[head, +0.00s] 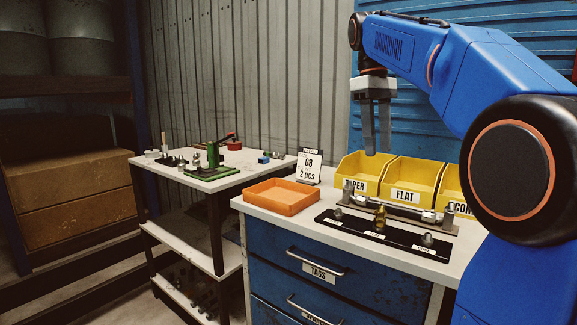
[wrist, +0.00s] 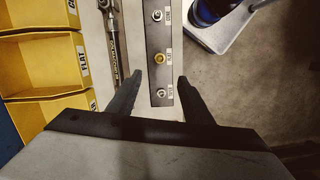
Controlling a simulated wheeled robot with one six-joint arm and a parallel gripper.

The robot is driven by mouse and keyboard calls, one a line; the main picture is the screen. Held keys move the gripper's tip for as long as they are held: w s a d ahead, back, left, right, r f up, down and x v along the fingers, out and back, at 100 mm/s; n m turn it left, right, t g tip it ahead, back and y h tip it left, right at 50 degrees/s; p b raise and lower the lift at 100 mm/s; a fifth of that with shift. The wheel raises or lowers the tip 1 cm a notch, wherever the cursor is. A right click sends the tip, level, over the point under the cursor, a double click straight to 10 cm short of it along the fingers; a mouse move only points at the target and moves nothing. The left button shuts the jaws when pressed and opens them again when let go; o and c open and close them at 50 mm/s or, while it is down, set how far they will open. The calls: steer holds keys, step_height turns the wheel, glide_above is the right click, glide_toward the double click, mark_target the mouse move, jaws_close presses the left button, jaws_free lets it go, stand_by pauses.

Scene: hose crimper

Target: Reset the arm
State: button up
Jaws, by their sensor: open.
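My blue arm (head: 460,70) reaches in from the right edge of the head view, with its forearm raised and stretched to the left. My gripper (head: 377,150) hangs from its end, fingers pointing down, above the yellow bins at the back of the blue cabinet. In the wrist view my gripper (wrist: 159,78) has its two dark fingers spread apart with nothing between them. Beyond them, lower down, is a black strip (wrist: 152,35) with several fittings on it. The gripper touches nothing that I can see.
The blue cabinet top holds yellow bins labelled TAPER (head: 355,186) and FLAT (head: 405,196), a metal bar tool (head: 395,210), the black strip (head: 350,226), an orange tray (head: 282,197) and a card (head: 309,166) reading "08, 2 pcs". A side table holds a green press (head: 212,160).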

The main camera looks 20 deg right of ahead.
steer(key=s+a+f+m+t, duration=0.1)
steer(key=s+a+f+t, duration=0.1)
steer(key=s+f, duration=0.5)
steer(key=s+a+f+m+t, duration=0.2)
steer(key=s+a+f, duration=0.2)
steer(key=f, duration=1.3)
steer(key=s+a+f+m+t, duration=0.2)
steer(key=s+a+f, duration=0.2)
steer(key=s+f, duration=0.6)
steer(key=shift+s+f+y, duration=0.3)
steer(key=shift+f+y, duration=0.1)
steer(key=shift+f, duration=0.55)
